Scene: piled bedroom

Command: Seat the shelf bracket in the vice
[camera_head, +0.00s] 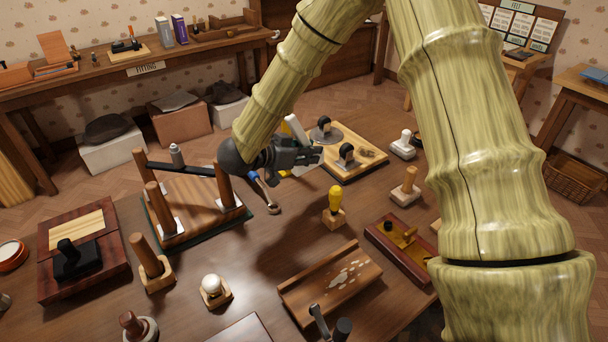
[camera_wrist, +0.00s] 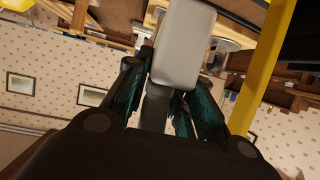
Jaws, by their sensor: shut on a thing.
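In the wrist view the grey piece (camera_wrist: 184,42) is a smooth block with rounded corners, held between the dark fingers (camera_wrist: 160,105). I cannot tell whether it is the shelf bracket; its lower part is hidden by the fingers. I cannot clearly make out a vice; an L-shaped wooden fixture with pale flecks (camera_head: 345,279) stands at the front of the bench.
A wooden frame with posts and a black crossbar (camera_head: 180,168) stands left of the gripper. A yellow-handled tool (camera_head: 336,199) stands upright in front. A light board (camera_head: 370,148) with black knobs lies behind. The bare bench (camera_head: 285,235) is clear between them.

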